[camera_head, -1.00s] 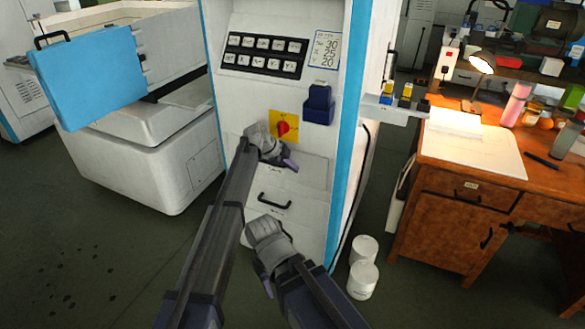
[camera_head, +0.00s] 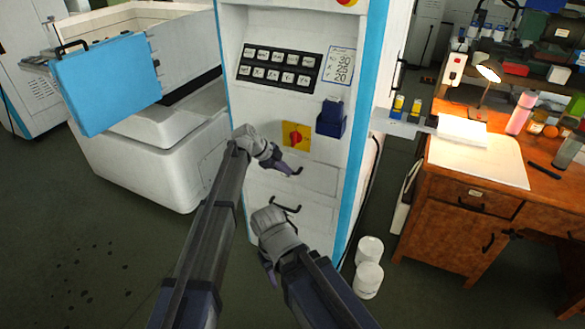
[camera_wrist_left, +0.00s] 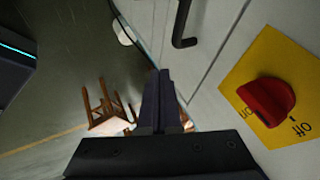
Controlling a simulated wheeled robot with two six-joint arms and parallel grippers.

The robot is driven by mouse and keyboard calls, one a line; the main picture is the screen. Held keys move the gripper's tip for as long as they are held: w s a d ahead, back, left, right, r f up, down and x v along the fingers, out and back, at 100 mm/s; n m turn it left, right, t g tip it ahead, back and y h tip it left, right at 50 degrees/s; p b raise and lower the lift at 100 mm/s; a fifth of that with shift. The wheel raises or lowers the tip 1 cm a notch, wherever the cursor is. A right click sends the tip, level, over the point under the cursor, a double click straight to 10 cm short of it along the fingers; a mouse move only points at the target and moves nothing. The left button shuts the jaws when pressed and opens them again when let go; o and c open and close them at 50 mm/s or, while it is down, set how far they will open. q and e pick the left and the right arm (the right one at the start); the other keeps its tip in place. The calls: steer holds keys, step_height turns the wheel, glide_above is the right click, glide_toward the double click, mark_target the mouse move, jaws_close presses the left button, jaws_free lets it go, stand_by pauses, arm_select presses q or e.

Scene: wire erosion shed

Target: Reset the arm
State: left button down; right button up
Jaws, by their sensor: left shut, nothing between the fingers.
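My left gripper (camera_head: 294,172) is shut and empty in front of the white machine cabinet (camera_head: 345,60), just below the yellow plate (camera_head: 288,128) with a red knob (camera_head: 296,138). In the left wrist view its closed fingers (camera_wrist_left: 163,100) point away from me, with the red knob (camera_wrist_left: 268,101) to their right, apart from them. The yellow plate (camera_wrist_left: 255,65) shows an "Off" marking. My right gripper (camera_head: 270,275) is low, below the left one; its fingers are mostly hidden and their opening cannot be told.
A black drawer handle (camera_head: 287,207) is on the cabinet below the left gripper. A blue holder (camera_head: 331,119) is right of the plate. White canisters (camera_head: 368,279) stand on the floor at right, near a wooden desk (camera_head: 455,215). Floor at left (camera_head: 60,230) is clear.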

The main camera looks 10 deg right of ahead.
arm_select(q)
steer(key=shift+a+r, duration=0.15)
steer(key=s+a+f+n+g+y, duration=0.15)
steer(key=s+a+n+y, duration=0.25)
steer(key=s+a+n, duration=1)
steer(key=s+a+f+n+y, duration=0.3)
steer(key=s+a+n, duration=0.7)
steer(key=s+a, duration=0.7)
steer(key=s+d+r+m+y+p, duration=0.1)
steer(key=s+d+r+m+p, duration=0.3)
steer(key=d, duration=0.8)
step_height(320, 180, up, 5)
steer(key=s+p, duration=0.2)
steer(key=p, duration=0.2)
steer(key=shift+g, duration=0.35)
steer(key=shift+d+f, duration=0.1)
steer(key=shift+d, duration=0.05)
